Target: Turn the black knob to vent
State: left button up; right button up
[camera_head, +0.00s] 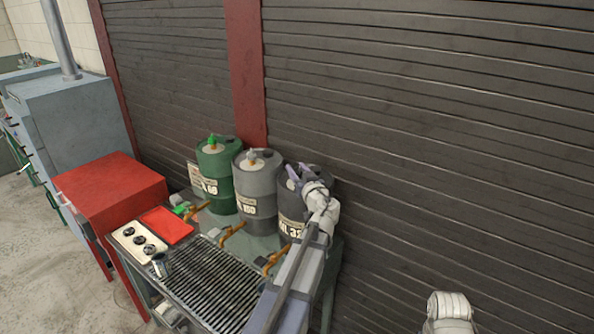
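Several dark knobs, one of them the middle black knob (139,239), sit in a row on a cream panel (123,233) at the left end of the bench. Their markings are too small to read, so I cannot tell which one is for vent or where it points. My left gripper (298,174) is in front of the dark drum at the right, well to the right of the knobs and apart from them. My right gripper is out of view; only a white part of my arm shows at the bottom right.
A green drum (216,176), a grey drum (257,184) and a dark drum (291,206) stand along the back of the bench. Orange taps (231,232) stick out before a black grate (212,285). A red tray (166,226) and a metal cup (160,265) flank the panel.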

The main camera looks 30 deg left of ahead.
pick_arm(q)
grip_shut()
